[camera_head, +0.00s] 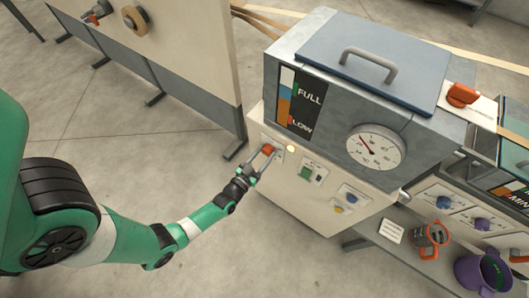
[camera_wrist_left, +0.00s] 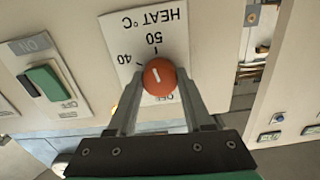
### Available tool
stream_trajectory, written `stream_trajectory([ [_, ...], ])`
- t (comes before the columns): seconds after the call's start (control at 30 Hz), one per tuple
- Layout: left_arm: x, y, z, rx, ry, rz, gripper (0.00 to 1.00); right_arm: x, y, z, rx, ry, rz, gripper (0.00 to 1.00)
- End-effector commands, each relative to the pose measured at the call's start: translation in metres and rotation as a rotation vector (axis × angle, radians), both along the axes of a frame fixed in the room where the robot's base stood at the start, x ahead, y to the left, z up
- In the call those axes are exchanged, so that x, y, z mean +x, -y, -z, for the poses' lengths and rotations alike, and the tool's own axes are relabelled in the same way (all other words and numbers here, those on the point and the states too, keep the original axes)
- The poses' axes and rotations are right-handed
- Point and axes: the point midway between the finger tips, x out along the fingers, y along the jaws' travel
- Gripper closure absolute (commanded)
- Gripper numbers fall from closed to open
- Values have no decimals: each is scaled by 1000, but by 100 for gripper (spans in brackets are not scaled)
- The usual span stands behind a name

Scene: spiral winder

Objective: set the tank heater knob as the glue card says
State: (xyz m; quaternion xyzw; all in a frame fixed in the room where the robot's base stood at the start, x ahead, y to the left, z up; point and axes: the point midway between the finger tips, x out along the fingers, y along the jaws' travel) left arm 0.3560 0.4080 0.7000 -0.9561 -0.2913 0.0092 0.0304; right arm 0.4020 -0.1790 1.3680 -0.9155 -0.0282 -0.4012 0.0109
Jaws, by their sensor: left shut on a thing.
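The tank heater knob (camera_head: 268,149) is a small red-orange knob on the front of the glue tank (camera_head: 335,105). My right gripper is not in view.
A green switch (camera_head: 312,174) and a panel with blue and yellow knobs (camera_head: 350,199) sit right of the heater plate. A gauge (camera_head: 375,147) is above. The floor on the left is clear.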

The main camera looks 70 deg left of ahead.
Motion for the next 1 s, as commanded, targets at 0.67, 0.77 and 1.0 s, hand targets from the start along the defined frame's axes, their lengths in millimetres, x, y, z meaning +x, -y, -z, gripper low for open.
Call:
stream_trajectory([
  [0.67, 0, 0, 0, 180, -119, 0, 100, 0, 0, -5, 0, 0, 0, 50],
  [0.77, 0, 0, 0, 180, -120, 0, 100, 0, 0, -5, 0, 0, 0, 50],
  [1.0, 0, 0, 0, 180, -120, 0, 37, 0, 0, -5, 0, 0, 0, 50],
])
